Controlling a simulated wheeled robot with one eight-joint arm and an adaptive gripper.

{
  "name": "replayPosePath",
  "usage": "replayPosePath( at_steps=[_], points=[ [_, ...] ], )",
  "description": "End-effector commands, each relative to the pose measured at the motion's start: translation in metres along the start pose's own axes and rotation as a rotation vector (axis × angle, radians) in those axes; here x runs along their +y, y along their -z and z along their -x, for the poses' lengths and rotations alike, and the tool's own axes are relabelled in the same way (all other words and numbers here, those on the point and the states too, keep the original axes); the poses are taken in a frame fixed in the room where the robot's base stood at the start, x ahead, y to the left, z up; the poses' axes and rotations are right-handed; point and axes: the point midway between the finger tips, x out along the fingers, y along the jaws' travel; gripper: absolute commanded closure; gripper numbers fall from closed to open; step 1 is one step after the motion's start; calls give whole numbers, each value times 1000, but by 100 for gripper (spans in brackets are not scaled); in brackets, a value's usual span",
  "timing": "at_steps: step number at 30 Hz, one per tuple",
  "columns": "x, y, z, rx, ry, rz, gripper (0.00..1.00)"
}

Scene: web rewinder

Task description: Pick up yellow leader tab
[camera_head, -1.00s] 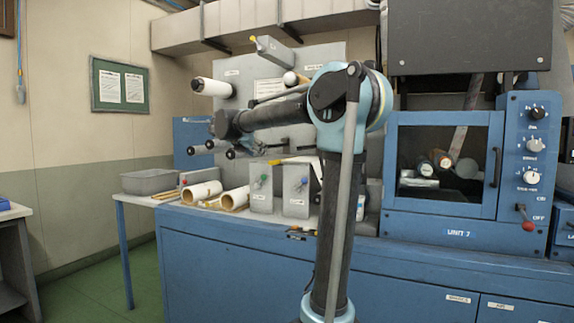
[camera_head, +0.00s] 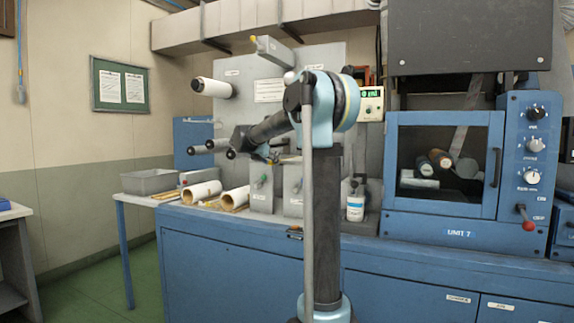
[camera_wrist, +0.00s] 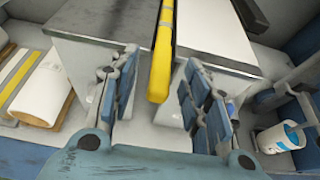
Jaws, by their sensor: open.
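The yellow leader tab (camera_wrist: 162,60) is a long narrow yellow strip in the wrist view. It runs from the top edge down past the front edge of a grey box top (camera_wrist: 95,25). My gripper (camera_wrist: 160,72) is open, with one blue-padded finger on each side of the tab's near end. Gaps show between the tab and both fingers. In the head view my gripper (camera_head: 272,152) is small, above the grey boxes on the bench. My arm partly blocks that area, and I cannot clearly make out the tab there.
Cardboard-cored rolls (camera_head: 202,192) and a grey tray (camera_head: 150,181) lie to the left. Dark-ended rollers (camera_head: 200,149) project from the panel near my arm. A blue windowed cabinet (camera_head: 445,165) is at right.

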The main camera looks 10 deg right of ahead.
Motion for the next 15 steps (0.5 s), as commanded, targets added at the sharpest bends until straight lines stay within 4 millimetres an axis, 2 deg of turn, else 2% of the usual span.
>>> replayPosePath(
  at_steps=[8,15],
  points=[
    [-1,-4,-37,0,1,-2,57],
    [-1,-4,-41,0,0,0,57]
  ],
)
